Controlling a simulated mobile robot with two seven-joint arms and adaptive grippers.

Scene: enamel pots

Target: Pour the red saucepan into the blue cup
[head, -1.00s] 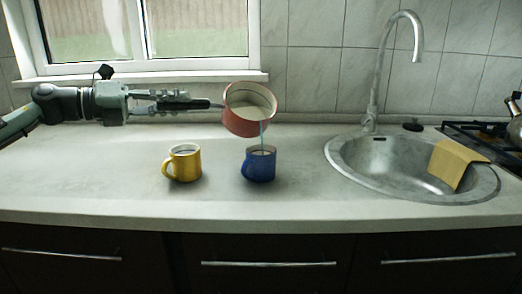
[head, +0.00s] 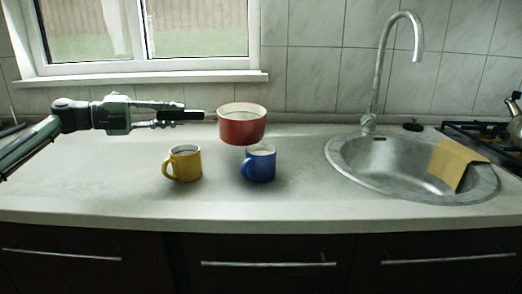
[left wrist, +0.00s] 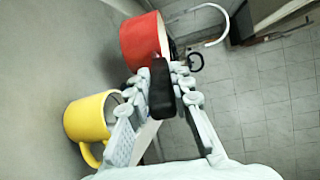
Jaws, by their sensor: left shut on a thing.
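The red saucepan (head: 242,129) is held nearly level in the air, above and slightly left of the blue cup (head: 259,166). My left gripper (head: 190,114) is shut on its dark handle. In the left wrist view, the saucepan (left wrist: 142,40) shows beyond the fingers (left wrist: 168,85), with the black handle between them. The blue cup stands upright on the counter with pale liquid showing near its rim. The saucepan's contents are hidden in the head view now. The right gripper is not in view.
A yellow cup (head: 183,163) stands upright left of the blue cup; it also shows in the left wrist view (left wrist: 88,118). A sink (head: 345,180) with a tap and a yellow cloth (head: 455,165) is at the right. The counter (head: 90,185) at the left is clear.

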